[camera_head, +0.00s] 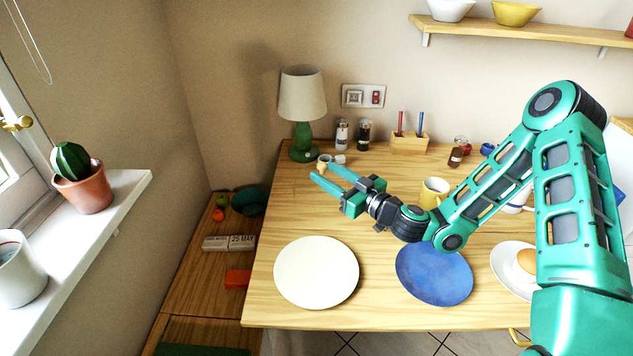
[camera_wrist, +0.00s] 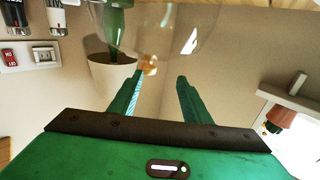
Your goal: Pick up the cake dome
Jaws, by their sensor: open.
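The cake dome (camera_wrist: 185,28) is clear glass with a small wooden knob (camera_wrist: 148,65). In the wrist view, which is upside down, the glass fills the top middle and the knob points down in the picture. My gripper (camera_head: 322,172) is open and empty. In the wrist view the knob lies close to the left fingertip of my gripper (camera_wrist: 160,78). I cannot tell whether they touch.
A green lamp (camera_head: 302,100) stands behind the dome, with shakers (camera_head: 342,133) and a pen holder (camera_head: 409,141) to its right. A white plate (camera_head: 316,272), a blue plate (camera_head: 434,273) and a yellow mug (camera_head: 434,191) are nearer. A lower wooden surface (camera_head: 190,275) lies left.

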